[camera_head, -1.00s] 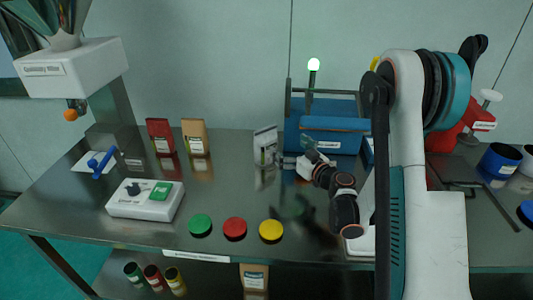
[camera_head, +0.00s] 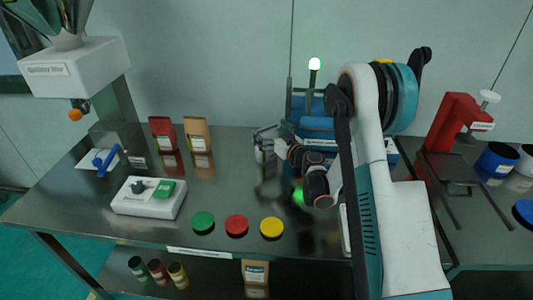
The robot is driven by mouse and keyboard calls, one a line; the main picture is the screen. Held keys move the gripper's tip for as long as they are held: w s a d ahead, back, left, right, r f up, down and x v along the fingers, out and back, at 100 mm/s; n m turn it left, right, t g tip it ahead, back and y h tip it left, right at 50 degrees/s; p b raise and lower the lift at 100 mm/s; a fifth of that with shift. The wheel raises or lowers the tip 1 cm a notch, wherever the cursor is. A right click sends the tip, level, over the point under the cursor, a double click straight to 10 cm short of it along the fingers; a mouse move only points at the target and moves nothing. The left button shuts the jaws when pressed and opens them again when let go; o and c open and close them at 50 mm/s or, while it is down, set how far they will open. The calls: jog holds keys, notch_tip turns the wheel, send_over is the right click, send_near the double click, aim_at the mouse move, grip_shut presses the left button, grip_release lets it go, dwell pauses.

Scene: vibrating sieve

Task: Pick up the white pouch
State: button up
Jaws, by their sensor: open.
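The white pouch (camera_head: 265,141) stands upright on the metal table, right of the brown pouch, in the head view. My gripper (camera_head: 268,149) reaches it from the right, with its fingers open at the pouch. The gripper and pouch overlap in the picture, so I cannot tell whether they touch. Part of the pouch is hidden by the gripper.
A red pouch (camera_head: 162,133) and a brown pouch (camera_head: 197,135) stand to the left. A blue machine (camera_head: 312,128) stands behind my arm. A white control box (camera_head: 149,199) sits front left.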

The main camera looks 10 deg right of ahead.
jog(key=shift+x, duration=0.8)
jog(key=shift+d, duration=0.1)
jog(key=shift+c, duration=0.6)
jog(key=c, duration=1.5)
jog(key=shift+r, duration=0.15)
